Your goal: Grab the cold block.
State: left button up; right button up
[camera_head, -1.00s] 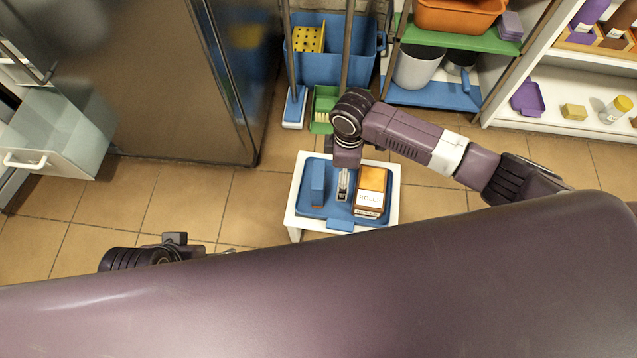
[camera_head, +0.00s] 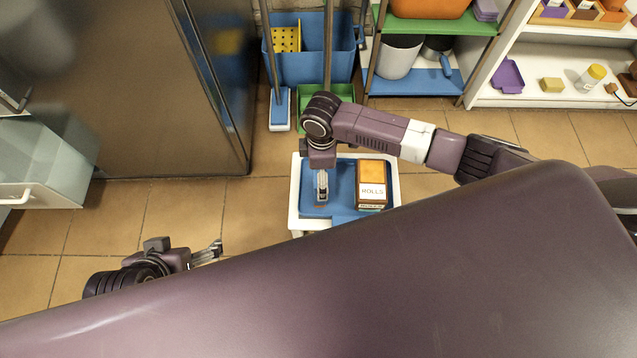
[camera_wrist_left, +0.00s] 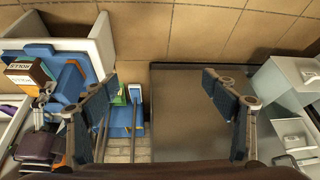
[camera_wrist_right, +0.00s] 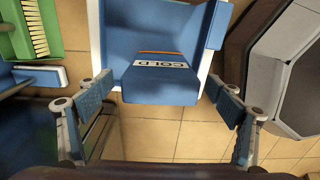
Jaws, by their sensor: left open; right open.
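The cold block (camera_wrist_right: 160,88) is blue, with a white label reading COLD and a thin orange strip. In the right wrist view it lies between the fingers of my right gripper (camera_wrist_right: 160,84), which is open with a gap visible near the fingers. In the head view my right gripper (camera_head: 321,190) points down over the left part of the blue tray (camera_head: 345,183) and largely hides the block. My left gripper (camera_head: 208,253) is open and empty, low at the left, away from the tray; its fingers also show in the left wrist view (camera_wrist_left: 159,80).
A box labelled ROLLS (camera_head: 371,187) stands on the tray close to the right of my right gripper. The tray sits on a small white stand (camera_head: 295,200). A blue bucket (camera_head: 306,60) and mops are behind. A metal cabinet (camera_head: 150,90) stands left. Shelves are behind right.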

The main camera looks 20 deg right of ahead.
jog(key=f, duration=0.1)
jog(key=f+b, duration=0.1)
jog(key=f, duration=0.1)
jog(key=f+b, duration=0.1)
jog(key=shift+a+f, duration=0.25)
jog(key=shift+f, duration=0.15)
jog(key=c, duration=1.4)
pick_arm(q)
jog(key=w+d+r+t+h, duration=0.1)
jog(key=w+d+r+t, duration=0.3)
jog(key=w, duration=0.7)
notch_tip(320, 180, up, 4)
jog(key=shift+w+f+t+h, duration=0.1)
jog(key=shift+w+t+h, duration=0.15)
jog(key=shift+t, duration=0.95)
pick_arm(e)
jog(key=shift+c, duration=0.9)
pick_arm(q)
jog(key=shift+s, duration=0.1)
